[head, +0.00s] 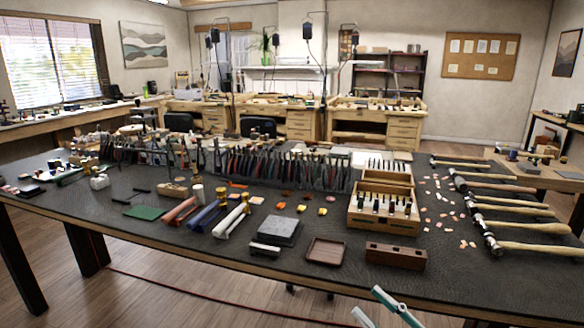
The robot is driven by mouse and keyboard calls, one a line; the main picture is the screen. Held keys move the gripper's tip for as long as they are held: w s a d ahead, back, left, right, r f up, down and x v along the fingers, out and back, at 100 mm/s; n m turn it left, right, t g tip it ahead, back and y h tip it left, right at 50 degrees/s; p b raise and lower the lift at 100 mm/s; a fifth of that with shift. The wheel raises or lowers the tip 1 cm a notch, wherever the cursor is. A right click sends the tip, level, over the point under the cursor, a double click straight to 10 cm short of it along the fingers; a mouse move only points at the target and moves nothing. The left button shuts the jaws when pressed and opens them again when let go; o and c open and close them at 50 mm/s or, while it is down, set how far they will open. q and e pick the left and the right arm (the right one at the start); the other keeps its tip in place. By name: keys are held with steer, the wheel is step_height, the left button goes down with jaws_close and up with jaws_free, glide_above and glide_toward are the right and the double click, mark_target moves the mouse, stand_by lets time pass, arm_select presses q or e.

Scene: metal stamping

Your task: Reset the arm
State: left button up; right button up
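My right gripper (367,300) shows at the bottom edge of the head view, right of centre. Its two pale, teal-edged fingers are spread apart with nothing between them. It is in front of the workbench's near edge, below the brown wooden block (396,256) and the small brown tray (325,252), and appears clear of both. The rest of the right arm is cut off by the frame. My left gripper and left arm are not in view.
A long dark-topped workbench (130,232) spans the view. It carries a wooden box of stamps (384,222), a steel block (281,232), a rack of pliers (285,170) and several hammers (513,208). Wooden floor (160,300) is clear in front.

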steer(key=s+d+f+m+t+h, duration=0.1)
steer(key=s+d+f+m+h, duration=0.15)
steer(key=f+m+h, duration=0.75)
steer(key=s+f+g+h, duration=0.1)
steer(key=s+f+g, duration=0.1)
steer(key=s+f, duration=0.3)
steer(key=s+d+f+n+g, duration=0.1)
steer(key=s+f, duration=0.4)
steer(key=f, duration=0.6)
steer(key=s+f+g+h, duration=0.1)
steer(key=s+f+g, duration=0.2)
steer(key=s+f, duration=0.2)
step_height(320, 180, down, 3)
steer(key=shift+d+f+n+h+p, duration=0.1)
steer(key=shift+d+n+h+p, duration=0.2)
steer(key=shift+d+n+p, duration=0.15)
